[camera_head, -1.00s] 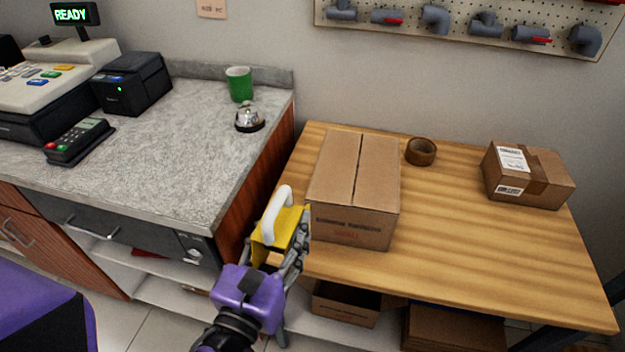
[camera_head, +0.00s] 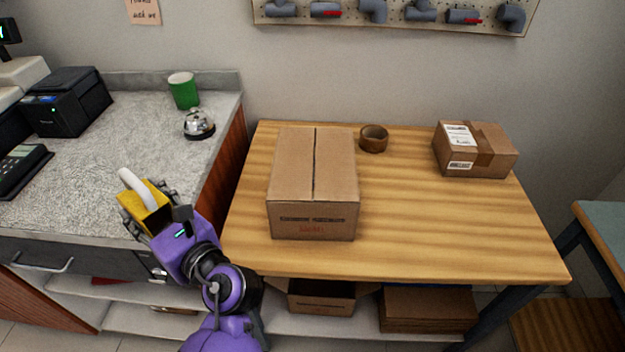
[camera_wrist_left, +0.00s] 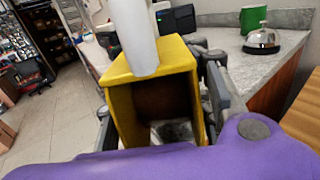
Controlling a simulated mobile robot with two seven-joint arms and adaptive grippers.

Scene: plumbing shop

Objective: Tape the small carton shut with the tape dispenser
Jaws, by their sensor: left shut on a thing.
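The small carton (camera_head: 312,185) stands on the wooden table with its top flaps closed and a seam running along the middle. I see no tape across the seam. The yellow tape dispenser (camera_head: 149,210) with a white handle is in my left gripper (camera_head: 158,206), left of the carton and in front of the grey counter. The left wrist view shows the yellow dispenser body (camera_wrist_left: 150,75) close up between the fingers, its white handle upward. The left gripper is shut on it. My right gripper is not in view.
A brown tape roll (camera_head: 373,139) and a taped, labelled box (camera_head: 474,149) sit at the back of the table (camera_head: 430,225). The table's right front is clear. The counter (camera_head: 95,155) holds a bell (camera_head: 199,124) and a green cup (camera_head: 184,91). Cartons lie on the shelf below.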

